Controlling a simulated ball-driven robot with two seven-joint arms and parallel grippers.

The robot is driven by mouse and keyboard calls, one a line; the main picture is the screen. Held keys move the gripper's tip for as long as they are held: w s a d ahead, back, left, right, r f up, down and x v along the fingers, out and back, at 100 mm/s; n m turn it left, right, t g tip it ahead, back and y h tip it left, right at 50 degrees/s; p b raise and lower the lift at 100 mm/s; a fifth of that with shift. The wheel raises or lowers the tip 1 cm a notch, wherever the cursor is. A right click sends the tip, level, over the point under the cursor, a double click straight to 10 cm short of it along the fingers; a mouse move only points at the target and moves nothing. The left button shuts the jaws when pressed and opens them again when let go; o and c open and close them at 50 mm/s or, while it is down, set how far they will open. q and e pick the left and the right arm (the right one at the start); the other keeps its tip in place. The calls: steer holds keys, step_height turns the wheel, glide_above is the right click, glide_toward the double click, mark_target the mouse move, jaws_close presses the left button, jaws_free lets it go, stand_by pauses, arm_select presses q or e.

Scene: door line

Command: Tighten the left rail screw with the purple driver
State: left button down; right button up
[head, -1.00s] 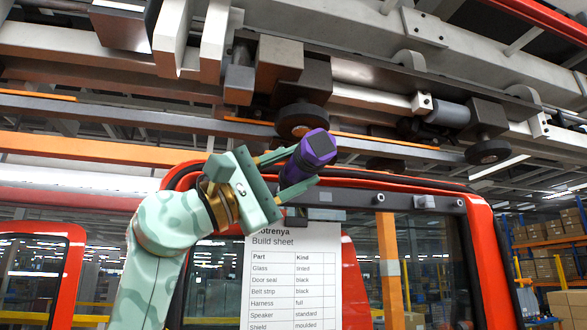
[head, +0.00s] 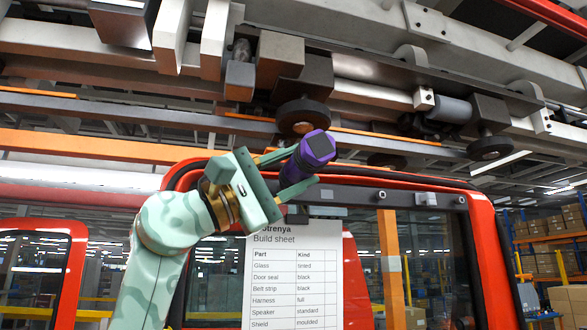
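My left gripper (head: 300,172) comes in from the lower left. Its two fingers are closed around the purple driver (head: 318,147). Behind and to the right is a dark rail (head: 350,194) across the top of the red door (head: 484,245). A small round fastener (head: 382,195) shows on the rail to the right of the driver. The rail's left end is hidden by my gripper, so I cannot see a left rail screw or whether the driver touches one. My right gripper is not in view.
A build sheet (head: 290,275) hangs on the door just below my gripper. An overhead conveyor with a dark roller (head: 303,114) is close above the driver. Another red door (head: 45,255) stands at left. Shelves with boxes (head: 545,262) are far right.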

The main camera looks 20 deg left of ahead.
mark_target(299, 157)
arm_select(q)
steer(key=shift+w+a+r+p, duration=0.1)
steer(key=shift+w+a+p, duration=0.2)
steer(key=shift+w, duration=0.05)
stand_by(0.7)
stand_by(0.7)
steer(key=shift+s+d+b, duration=0.4)
steer(key=shift+s+b, duration=0.2)
steer(key=shift+s, duration=0.1)
steer(key=shift+s+d+b, duration=0.5)
steer(key=shift+s+d, duration=0.2)
steer(key=shift+s, duration=0.25)
steer(key=shift+s+d+b, duration=0.45)
steer(key=shift+s+d, duration=0.2)
steer(key=shift+s, duration=0.3)
steer(key=shift+s+d, duration=0.15)
steer(key=shift+s, duration=0.1)
